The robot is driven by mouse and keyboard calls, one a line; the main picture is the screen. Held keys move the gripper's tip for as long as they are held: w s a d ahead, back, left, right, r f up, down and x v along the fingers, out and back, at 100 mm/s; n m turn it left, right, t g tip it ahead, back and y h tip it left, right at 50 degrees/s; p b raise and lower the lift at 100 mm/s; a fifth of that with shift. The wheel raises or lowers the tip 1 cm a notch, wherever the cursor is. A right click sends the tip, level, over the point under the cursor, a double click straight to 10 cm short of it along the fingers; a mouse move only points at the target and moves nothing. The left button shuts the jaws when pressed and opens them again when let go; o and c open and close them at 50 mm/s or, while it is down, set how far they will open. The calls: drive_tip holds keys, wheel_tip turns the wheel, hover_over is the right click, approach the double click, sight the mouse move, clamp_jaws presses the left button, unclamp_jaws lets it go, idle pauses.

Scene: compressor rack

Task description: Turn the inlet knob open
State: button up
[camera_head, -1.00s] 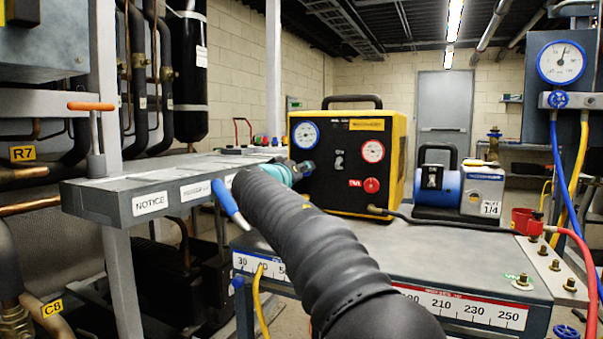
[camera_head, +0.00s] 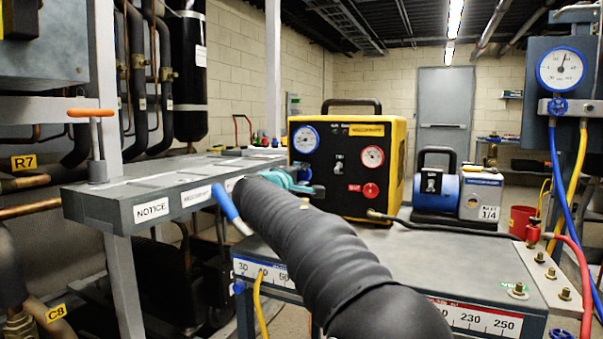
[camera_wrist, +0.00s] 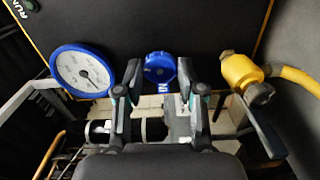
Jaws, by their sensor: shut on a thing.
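The recovery machine (camera_head: 338,205) is a black-faced yellow box on the bench, with a blue-rimmed gauge (camera_head: 305,139), a red-rimmed gauge (camera_head: 372,157) and a red knob (camera_head: 371,190). The blue inlet knob (camera_wrist: 160,67) shows in the wrist view, between the two fingers of my gripper (camera_wrist: 161,82), which is shut on it. The blue gauge (camera_wrist: 84,71) is to its left there. The knob's turn angle cannot be read.
A yellow valve with a hose (camera_wrist: 240,73) stands right of my gripper in the wrist view. A blue vacuum pump (camera_head: 452,190) is right of the machine. The grey shelf labelled NOTICE (camera_head: 100,212), with a blue-handled lever (camera_head: 230,207), lies close on the left.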

drive_tip(key=shift+r+n+p, duration=0.1)
drive_tip(key=shift+n+p, duration=0.3)
drive_tip(key=shift+n, duration=0.7)
drive_tip(key=o, duration=1.1)
drive_tip(key=shift+o, duration=0.2)
drive_tip(key=v, duration=1.2)
